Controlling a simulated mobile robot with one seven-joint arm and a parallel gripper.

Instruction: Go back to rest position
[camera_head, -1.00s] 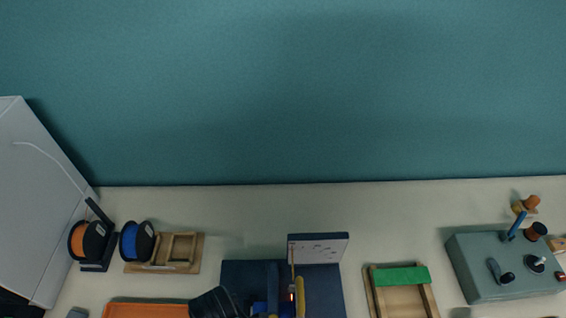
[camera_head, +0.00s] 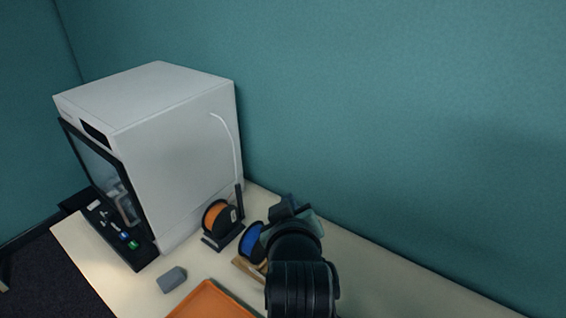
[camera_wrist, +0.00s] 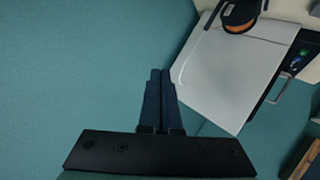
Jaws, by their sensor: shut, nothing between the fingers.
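My gripper (camera_wrist: 160,75) shows in the wrist view with its two dark fingers together and nothing between them. It is held up in the air, with the teal wall and the white printer behind it in that view. In the head view my black arm rises at the lower middle, in front of the table, and its end (camera_head: 290,208) covers part of the blue spool and the wooden frame. The fingertips cannot be made out clearly there.
A white box-shaped printer (camera_head: 185,140) with an open dark door (camera_head: 105,185) stands at the table's left end. An orange spool (camera_head: 216,216), a blue spool (camera_head: 251,242), a grey block (camera_head: 172,279) and an orange tray (camera_head: 208,300) are on the table (camera_head: 385,280).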

